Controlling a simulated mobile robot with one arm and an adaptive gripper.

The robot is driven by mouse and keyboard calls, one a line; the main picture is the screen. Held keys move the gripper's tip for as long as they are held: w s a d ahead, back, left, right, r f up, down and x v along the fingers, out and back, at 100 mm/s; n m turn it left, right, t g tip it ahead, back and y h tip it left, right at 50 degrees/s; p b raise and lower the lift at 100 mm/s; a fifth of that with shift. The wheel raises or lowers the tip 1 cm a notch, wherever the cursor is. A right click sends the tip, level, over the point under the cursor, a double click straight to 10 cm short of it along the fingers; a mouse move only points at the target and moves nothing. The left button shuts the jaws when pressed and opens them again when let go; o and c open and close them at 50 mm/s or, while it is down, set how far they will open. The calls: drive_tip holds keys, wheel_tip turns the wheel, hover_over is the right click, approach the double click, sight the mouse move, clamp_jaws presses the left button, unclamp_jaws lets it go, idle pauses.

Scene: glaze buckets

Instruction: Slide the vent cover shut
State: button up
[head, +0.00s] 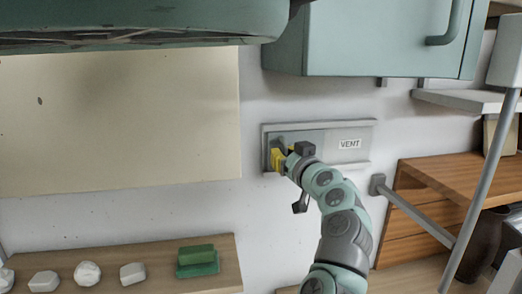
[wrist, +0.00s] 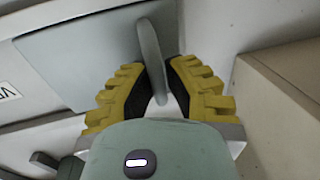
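The vent cover (head: 309,137) is a blue-grey panel at the left part of a pale wall frame (head: 369,126). The right part of the frame bears a "VENT" label (head: 350,144). In the wrist view the cover (wrist: 85,55) carries an upright grey handle (wrist: 150,50). My gripper (head: 279,157) is at the cover's left end. In the wrist view its yellow fingers (wrist: 158,72) lie on both sides of the handle, with their tips closed against it. The handle's lower end lies between the fingers. My arm hides the frame's lower middle in the head view.
A teal cabinet (head: 375,40) hangs above the vent, and a cream board (head: 120,120) is to the left. A wooden shelf (head: 150,280) below left holds green blocks (head: 198,261) and several white lumps. A wooden unit (head: 450,180) stands at right.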

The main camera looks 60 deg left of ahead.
drive_tip(key=shift+o, duration=1.4)
drive_tip(key=shift+s+a, duration=0.15)
drive_tip(key=shift+s, duration=0.1)
drive_tip(key=shift+o, duration=1.1)
drive_tip(key=shift+w, duration=0.1)
drive_tip(key=s+d, duration=0.2)
drive_tip(key=d, duration=1)
drive_tip(key=shift+s, duration=0.25)
drive_tip(key=shift+w, duration=0.15)
